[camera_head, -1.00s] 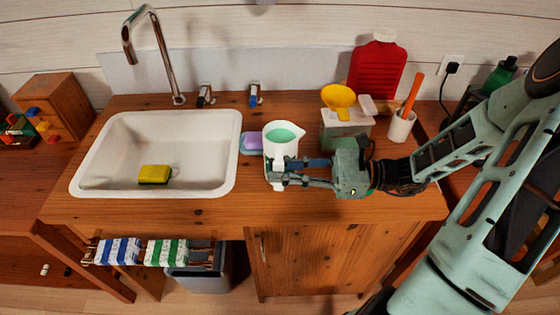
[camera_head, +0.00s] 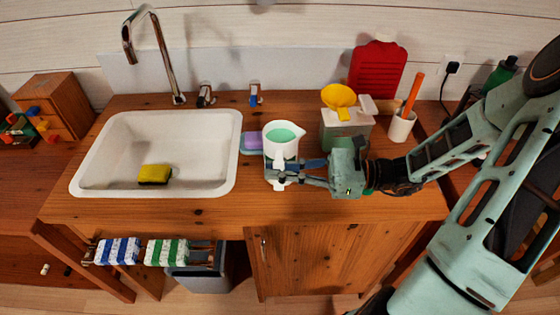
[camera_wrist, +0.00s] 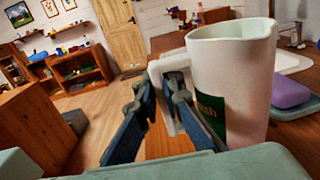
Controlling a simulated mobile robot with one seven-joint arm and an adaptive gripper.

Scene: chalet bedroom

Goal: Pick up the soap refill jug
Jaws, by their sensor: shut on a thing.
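The soap refill jug (camera_head: 280,152) is a white pitcher with green liquid in it, near the front of the wooden counter, right of the sink. My gripper (camera_head: 283,172) reaches it from the right and is shut on its handle. In the wrist view the jug (camera_wrist: 235,75) shows large and near upright, with a green label partly hidden. The blue-padded fingers (camera_wrist: 172,112) are at its white handle. The jug's base is hidden, so I cannot tell whether it is clear of the counter.
A purple soap bar (camera_head: 251,142) lies close left of the jug. A yellow sponge (camera_head: 154,174) lies in the sink (camera_head: 110,150).

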